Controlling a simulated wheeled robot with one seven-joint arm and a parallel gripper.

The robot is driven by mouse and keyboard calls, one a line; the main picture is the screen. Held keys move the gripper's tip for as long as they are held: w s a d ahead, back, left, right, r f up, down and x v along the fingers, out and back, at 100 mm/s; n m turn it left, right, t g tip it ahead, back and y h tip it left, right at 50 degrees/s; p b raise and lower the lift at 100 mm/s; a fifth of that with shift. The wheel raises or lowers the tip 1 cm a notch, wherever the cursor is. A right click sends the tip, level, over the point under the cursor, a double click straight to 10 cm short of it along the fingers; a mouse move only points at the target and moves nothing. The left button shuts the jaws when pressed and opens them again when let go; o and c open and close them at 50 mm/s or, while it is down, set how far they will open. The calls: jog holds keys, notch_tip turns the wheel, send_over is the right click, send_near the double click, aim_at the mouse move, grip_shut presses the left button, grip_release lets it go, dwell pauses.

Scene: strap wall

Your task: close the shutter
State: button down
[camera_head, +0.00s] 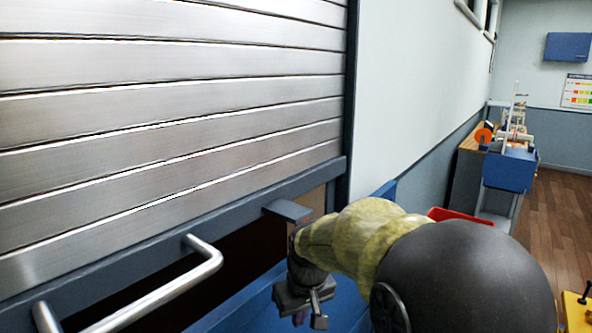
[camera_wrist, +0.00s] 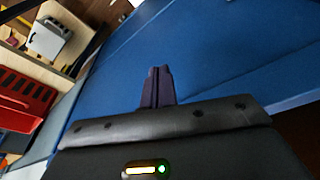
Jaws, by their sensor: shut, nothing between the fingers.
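The shutter (camera_head: 170,130) is made of wide silver metal slats and fills the left of the head view. Its blue-grey bottom rail (camera_head: 120,253) slopes up to the right and carries a bent metal bar handle (camera_head: 165,291) and a small flat tab (camera_head: 288,209). A dark opening (camera_head: 235,255) shows between the rail and a blue panel (camera_head: 245,312) below. My gripper (camera_head: 312,312) is below and right of the tab, apart from the handle, in front of the blue panel. In the wrist view its fingers (camera_wrist: 158,78) are together and empty, pointing over a blue surface.
A dark frame post (camera_head: 349,90) and a pale wall (camera_head: 410,90) stand right of the shutter. A red bin (camera_head: 450,214) is partly hidden behind my arm. A cluttered workbench (camera_head: 505,150) stands farther back.

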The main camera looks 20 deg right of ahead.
jog(key=w+d+r+n+p, duration=0.1)
jog(key=r+p, duration=0.2)
jog(key=r, duration=0.8)
jog(key=w+d+r+n+y+p, duration=0.1)
jog(key=r+p, duration=0.3)
jog(key=r, duration=0.8)
jog(key=w+d+r+n+p, duration=0.1)
jog(key=w+r+n+p, duration=0.2)
jog(key=r, duration=0.9)
jog(key=shift+w+d+r+y, duration=0.15)
jog(key=shift+w+d+y, duration=0.05)
jog(key=shift+w+y, duration=0.1)
jog(key=p, duration=0.1)
send_over(292, 215)
jog(key=f, duration=1.2)
jog(key=shift+s+d, duration=0.3)
jog(key=shift+s, duration=0.1)
jog(key=shift+f, duration=0.85)
